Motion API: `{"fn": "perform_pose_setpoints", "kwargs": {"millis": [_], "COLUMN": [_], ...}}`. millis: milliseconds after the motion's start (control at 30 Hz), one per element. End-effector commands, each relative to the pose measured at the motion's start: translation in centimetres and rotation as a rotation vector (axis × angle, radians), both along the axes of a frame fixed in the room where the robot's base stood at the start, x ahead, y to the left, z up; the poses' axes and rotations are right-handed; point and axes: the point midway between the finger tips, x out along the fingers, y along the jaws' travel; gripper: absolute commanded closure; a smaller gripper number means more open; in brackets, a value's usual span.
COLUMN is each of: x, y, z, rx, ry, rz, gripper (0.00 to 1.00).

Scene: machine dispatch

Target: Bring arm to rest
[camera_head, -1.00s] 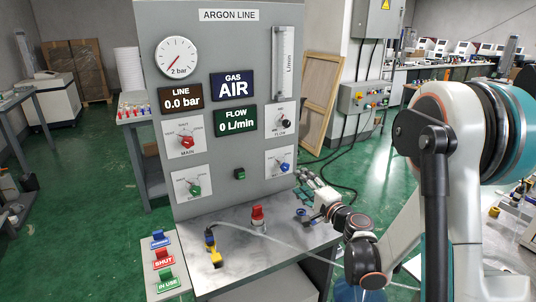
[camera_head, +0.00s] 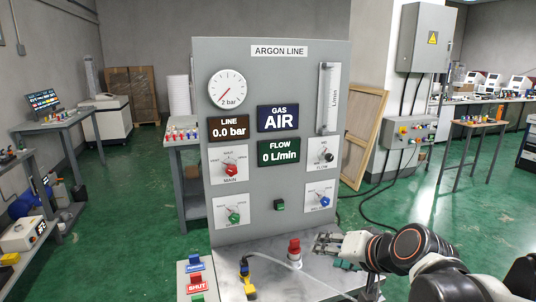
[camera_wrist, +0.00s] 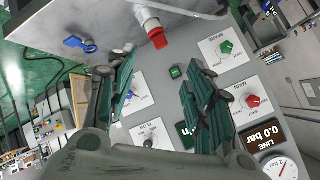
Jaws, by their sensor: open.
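My gripper (camera_head: 330,244) is at the lower right of the grey argon panel (camera_head: 292,70), over the right part of its metal shelf (camera_head: 325,268). It is open and empty in the wrist view (camera_wrist: 160,100), with its green-padded fingers apart in front of the panel. My arm reaches in from the lower right of the head view. The red valve (camera_head: 294,252) on the shelf stands just left of the fingers, seemingly apart from them. It also shows in the wrist view (camera_wrist: 158,39), along with a blue fitting (camera_wrist: 80,44).
A yellow and black connector (camera_head: 247,283) with a pale hose lies on the shelf. Tags (camera_head: 197,283) stand at its left. The screens read AIR, 0.0 bar and 0 L/min. A wooden frame (camera_head: 362,140) and cabinet (camera_head: 426,45) are behind. Green floor (camera_head: 405,200) is open at right.

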Motion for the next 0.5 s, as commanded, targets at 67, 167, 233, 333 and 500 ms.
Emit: {"fn": "perform_pose_setpoints", "kwargs": {"millis": [67, 167, 233, 333, 500], "x": [-2.6, -5.7, -7.8, -10.7, -14.3], "y": [-0.2, -0.9, -1.4, -2.5, -4.3], "z": [-0.2, -0.7, -1.0, -1.5, -2.3], "rx": [-0.08, -0.187, -0.26, -0.363, -0.497], "ry": [0.024, 0.057, 0.08, 0.111, 0.149], "rz": [0.025, 0.052, 0.07, 0.09, 0.113], "gripper": [0.52, 0.52, 0.52, 0.52, 0.52]}}
